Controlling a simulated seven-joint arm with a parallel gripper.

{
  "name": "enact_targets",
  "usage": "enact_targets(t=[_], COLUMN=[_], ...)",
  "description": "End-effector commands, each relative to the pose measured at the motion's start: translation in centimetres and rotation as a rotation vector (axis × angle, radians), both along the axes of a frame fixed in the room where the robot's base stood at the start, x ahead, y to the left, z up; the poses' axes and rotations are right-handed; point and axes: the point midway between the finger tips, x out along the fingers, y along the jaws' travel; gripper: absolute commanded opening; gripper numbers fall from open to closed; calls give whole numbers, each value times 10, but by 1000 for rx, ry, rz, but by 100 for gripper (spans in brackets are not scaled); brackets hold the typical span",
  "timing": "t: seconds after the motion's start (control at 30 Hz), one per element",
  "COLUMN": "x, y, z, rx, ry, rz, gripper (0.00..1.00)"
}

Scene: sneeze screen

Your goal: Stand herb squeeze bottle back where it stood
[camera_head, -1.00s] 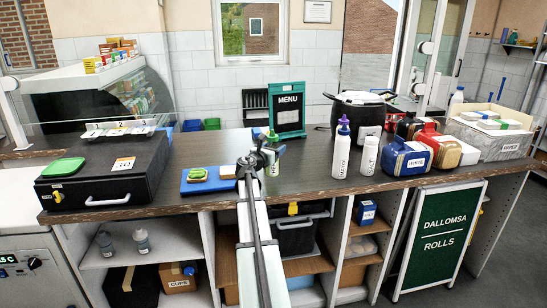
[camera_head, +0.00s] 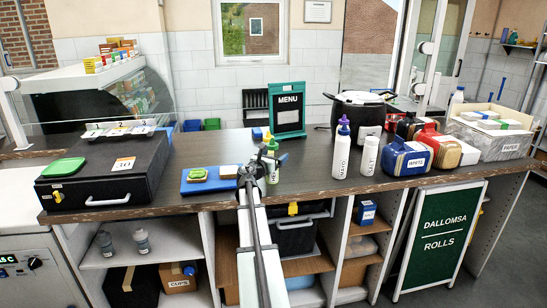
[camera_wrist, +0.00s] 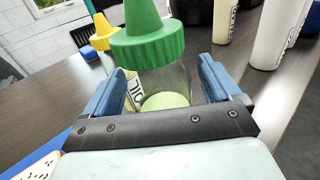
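The herb squeeze bottle, clear with pale green contents and a green cone cap, stands upright between my fingers in the wrist view (camera_wrist: 150,52). In the head view the bottle (camera_head: 273,174) shows just right of my gripper (camera_head: 272,160), above the counter right of the blue board. My gripper's two blue fingers (camera_wrist: 165,88) lie on either side of the bottle below its cap, close to its walls. The bottle moves with the gripper. Its base is partly hidden, and I cannot tell whether it touches the counter (camera_head: 310,172).
A white bottle with a purple cap (camera_head: 341,155) and another white bottle (camera_head: 370,158) stand to the right. A blue board (camera_head: 208,186) with food lies left. A menu sign (camera_head: 289,112) stands behind. A yellow cap (camera_wrist: 102,36) shows beyond the bottle in the wrist view.

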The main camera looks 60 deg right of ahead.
Motion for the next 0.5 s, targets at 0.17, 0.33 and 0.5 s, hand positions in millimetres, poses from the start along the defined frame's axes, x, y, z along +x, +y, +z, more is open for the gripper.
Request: enact_targets(t=[0.17, 0.33, 0.5], x=[0, -1, -5], y=[0, 4, 28], z=[0, 3, 3], rx=[0, -1, 0], ry=[0, 1, 0], rz=[0, 1, 1], gripper=[90, 90, 90])
